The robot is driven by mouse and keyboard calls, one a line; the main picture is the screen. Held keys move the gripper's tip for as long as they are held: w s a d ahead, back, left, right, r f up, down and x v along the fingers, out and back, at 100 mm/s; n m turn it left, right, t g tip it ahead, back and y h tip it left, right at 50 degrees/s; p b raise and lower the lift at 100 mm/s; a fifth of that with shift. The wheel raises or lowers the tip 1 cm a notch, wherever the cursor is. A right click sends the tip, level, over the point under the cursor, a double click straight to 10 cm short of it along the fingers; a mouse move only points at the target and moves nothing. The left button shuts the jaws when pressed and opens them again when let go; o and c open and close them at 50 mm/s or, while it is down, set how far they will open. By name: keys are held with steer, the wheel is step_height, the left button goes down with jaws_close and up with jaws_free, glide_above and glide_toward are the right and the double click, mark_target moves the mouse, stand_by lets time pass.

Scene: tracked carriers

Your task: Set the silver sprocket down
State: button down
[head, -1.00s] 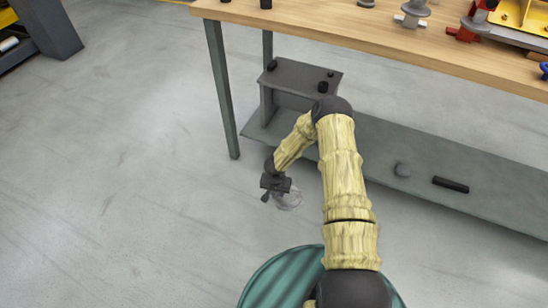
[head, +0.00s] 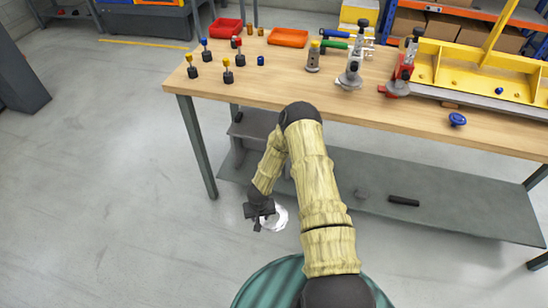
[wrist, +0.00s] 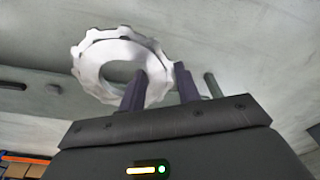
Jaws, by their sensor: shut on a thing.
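The silver sprocket (wrist: 88,52) is a toothed ring with a large round hole. In the wrist view my gripper (wrist: 160,88) is shut on its rim, with one finger passing in front of the ring at the hole. In the head view the sprocket (head: 279,217) shows as a bright ring beside my gripper (head: 259,212). Both are held in the air in front of the bench, lower in the picture than the wooden top. Part of the sprocket is hidden behind my gripper in the head view.
The wooden bench top (head: 290,75) carries several coloured pegs at its left, a red tray (head: 226,27), an orange tray (head: 288,38), clamps and a yellow fixture (head: 450,66). A grey lower shelf (head: 440,205) holds a black bar (head: 404,201). Bare floor lies at the left.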

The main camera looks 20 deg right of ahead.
steer(key=s+r+n+p, duration=0.1)
steer(key=s+r+p, duration=0.3)
steer(key=r+p, duration=0.8)
step_height(320, 180, up, 2)
steer(key=shift+r+n, duration=0.25)
steer(key=shift+n, duration=0.15)
steer(key=shift+d+f, duration=0.1)
